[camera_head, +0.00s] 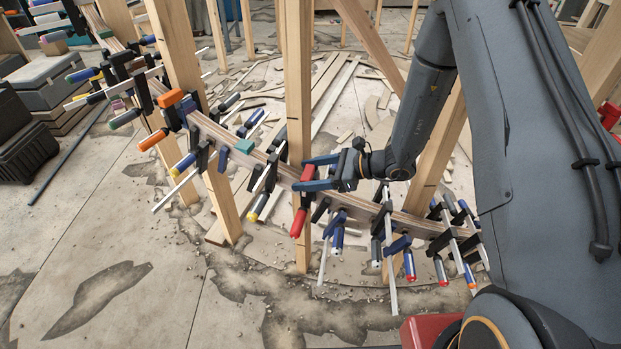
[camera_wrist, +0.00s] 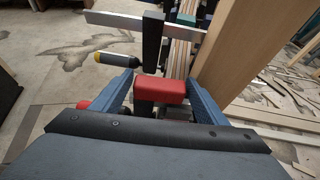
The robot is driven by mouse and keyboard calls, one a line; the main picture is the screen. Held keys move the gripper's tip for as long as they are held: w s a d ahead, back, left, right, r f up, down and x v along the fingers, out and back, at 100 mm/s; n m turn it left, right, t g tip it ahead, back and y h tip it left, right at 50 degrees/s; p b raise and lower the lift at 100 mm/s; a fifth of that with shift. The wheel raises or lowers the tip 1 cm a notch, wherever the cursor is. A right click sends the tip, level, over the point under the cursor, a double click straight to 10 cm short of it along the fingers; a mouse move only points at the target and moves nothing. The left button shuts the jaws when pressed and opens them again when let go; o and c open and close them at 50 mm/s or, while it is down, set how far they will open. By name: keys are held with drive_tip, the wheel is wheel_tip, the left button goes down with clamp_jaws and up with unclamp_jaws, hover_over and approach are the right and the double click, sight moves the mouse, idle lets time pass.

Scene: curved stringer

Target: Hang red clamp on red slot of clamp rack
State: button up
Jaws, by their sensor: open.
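The red clamp is on the curved wooden stringer (camera_head: 275,165), beside an upright post. Its red handle (camera_head: 298,222) hangs below the stringer in the head view. In the wrist view its red block (camera_wrist: 160,91) lies between the two blue fingers, and a red round end (camera_wrist: 83,104) shows at the left. My gripper (camera_head: 300,174) is open around the red block. I cannot tell whether the fingers touch it. Much of the clamp's bar is hidden by the gripper. I cannot make out the clamp rack or a red slot in either view.
Several other clamps with blue, orange and yellow-ended handles line the stringer on both sides, close to my gripper. Wooden posts (camera_head: 298,80) rise behind it. A black-and-yellow handle (camera_wrist: 117,60) is near the left finger. Planks lie on the cracked floor; the front left floor (camera_head: 120,240) is clear.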

drive_tip(key=c, duration=1.6)
drive_tip(key=shift+w, duration=0.1)
clamp_jaws()
drive_tip(key=shift+r, duration=0.15)
